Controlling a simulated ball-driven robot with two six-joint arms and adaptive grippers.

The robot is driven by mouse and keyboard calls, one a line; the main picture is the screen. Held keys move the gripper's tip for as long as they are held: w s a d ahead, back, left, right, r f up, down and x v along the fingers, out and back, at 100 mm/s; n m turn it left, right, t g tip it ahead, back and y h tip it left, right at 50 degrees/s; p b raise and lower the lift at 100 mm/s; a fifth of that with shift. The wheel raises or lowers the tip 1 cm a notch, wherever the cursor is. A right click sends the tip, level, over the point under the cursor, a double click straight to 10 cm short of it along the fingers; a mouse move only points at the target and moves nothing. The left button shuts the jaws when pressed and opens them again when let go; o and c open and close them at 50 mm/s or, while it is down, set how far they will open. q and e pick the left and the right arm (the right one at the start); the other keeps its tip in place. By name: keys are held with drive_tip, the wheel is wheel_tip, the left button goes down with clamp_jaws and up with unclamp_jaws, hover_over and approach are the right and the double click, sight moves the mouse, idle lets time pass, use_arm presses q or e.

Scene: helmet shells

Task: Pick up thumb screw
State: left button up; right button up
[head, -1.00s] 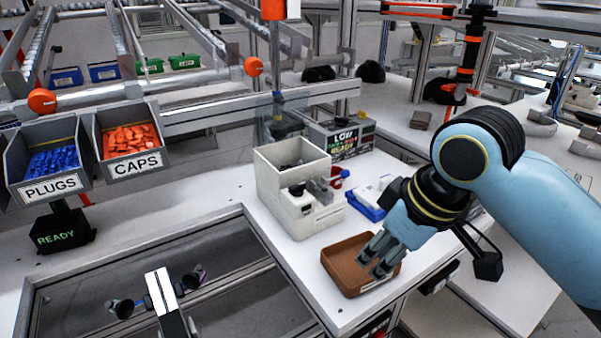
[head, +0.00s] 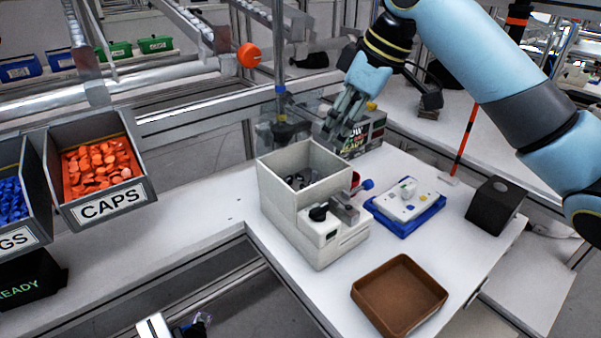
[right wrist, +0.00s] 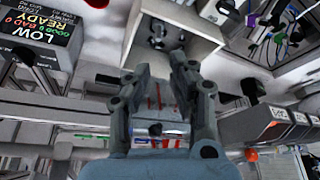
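No single thumb screw can be made out clearly. Small dark parts (head: 299,180) lie inside the open white bin (head: 277,200), too small to identify; they also show in the right wrist view (right wrist: 158,40). The brown tray (head: 365,292) in front looks empty. My right gripper (head: 338,136) is raised above the back right of the bin, fingers pointing down. In the right wrist view its two fingers (right wrist: 162,66) stand apart with nothing held between them, and the bin lies beyond the tips. My left gripper is not in view.
A blue tray (head: 408,228) with a white box and a black block (head: 495,204) stand right of the bin. A status display (head: 366,135) is behind it, close to my right gripper. Caps bin (head: 105,205) is at left. The white tabletop between is partly clear.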

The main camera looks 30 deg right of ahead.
hover_over(315, 172)
drive_tip(key=s, duration=0.2)
wheel_tip(315, 172, down, 5)
drive_tip(key=f, duration=0.1)
drive_tip(key=w+f+p, duration=0.1)
drive_tip(key=f, duration=0.2)
drive_tip(key=shift+w+d+f+p, duration=0.1)
drive_tip(key=shift+w+f+p, duration=0.2)
drive_tip(key=shift+w+f, duration=0.05)
drive_tip(key=shift+c, duration=0.3)
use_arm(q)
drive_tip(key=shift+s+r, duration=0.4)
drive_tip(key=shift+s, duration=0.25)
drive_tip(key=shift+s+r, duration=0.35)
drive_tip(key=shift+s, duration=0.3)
use_arm(e)
clamp_jaws()
